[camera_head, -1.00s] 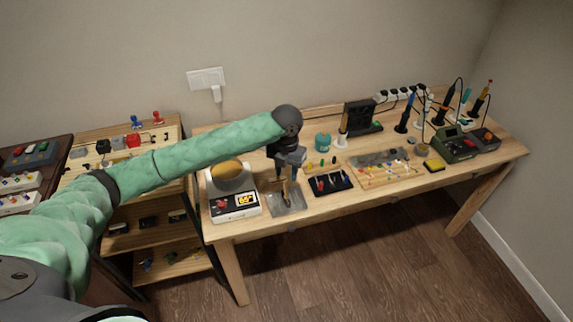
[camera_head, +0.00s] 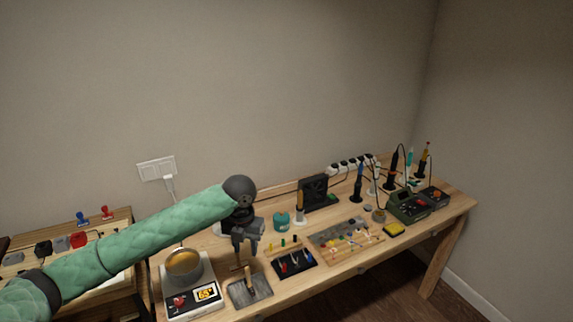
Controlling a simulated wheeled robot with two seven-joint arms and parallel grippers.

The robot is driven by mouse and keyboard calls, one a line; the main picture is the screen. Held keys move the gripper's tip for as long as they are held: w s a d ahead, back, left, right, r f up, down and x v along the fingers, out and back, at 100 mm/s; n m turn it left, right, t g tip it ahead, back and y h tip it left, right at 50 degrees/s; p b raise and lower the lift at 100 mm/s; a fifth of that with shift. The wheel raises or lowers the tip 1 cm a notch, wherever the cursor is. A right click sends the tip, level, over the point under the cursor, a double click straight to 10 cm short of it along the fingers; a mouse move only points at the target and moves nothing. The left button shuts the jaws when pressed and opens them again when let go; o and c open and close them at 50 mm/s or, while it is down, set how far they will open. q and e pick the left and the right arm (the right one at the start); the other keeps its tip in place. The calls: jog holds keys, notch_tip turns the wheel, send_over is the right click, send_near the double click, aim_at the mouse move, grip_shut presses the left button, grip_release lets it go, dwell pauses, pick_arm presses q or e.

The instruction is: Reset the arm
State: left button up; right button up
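My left arm comes in from the lower left over the workbench (camera_head: 355,262). My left gripper (camera_head: 245,253) points down, its two fingers apart with nothing seen between them. Just below it a small tool with a wooden handle (camera_head: 248,277) is on a grey metal plate (camera_head: 249,292); a gap shows between fingertips and handle. My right gripper is out of view.
To the right are a black tray (camera_head: 292,265), a parts board (camera_head: 345,240), a dark fan unit (camera_head: 313,192) and a green station (camera_head: 408,206). A wooden shelf (camera_head: 98,285) stands at the left.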

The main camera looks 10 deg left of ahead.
pick_arm(q)
jog(key=s+d+f+n+t+h, duration=0.1)
jog(key=s+d+f+n+h, duration=0.1)
jog(key=s+d+f+n, duration=0.45)
jog(key=s+d+f+n+t+h, duration=0.1)
jog(key=s+d+f+n, duration=0.3)
jog(key=s+n, duration=0.5)
jog(key=s+a+f+n+t+y, duration=0.1)
jog(key=s+a+f+n, duration=0.2)
jog(key=s+a+n, duration=0.5)
jog(key=s+a+f+n+t+y, duration=0.15)
jog(key=s+a+n, duration=0.25)
jog(key=s+n, duration=0.75)
notch_tip(320, 180, down, 23)
jog(key=w+d+g, duration=0.1)
jog(key=w+g, duration=0.1)
jog(key=s+f, duration=0.3)
jog(key=f, duration=0.8)
jog(key=s+d+f, duration=0.1)
jog(key=s+f, duration=0.3)
jog(key=f, duration=0.7)
jog(key=shift+d+f+g, duration=0.2)
jog(key=shift+d+g, duration=0.05)
jog(key=shift+g, duration=0.2)
jog(key=shift+w, duration=0.1)
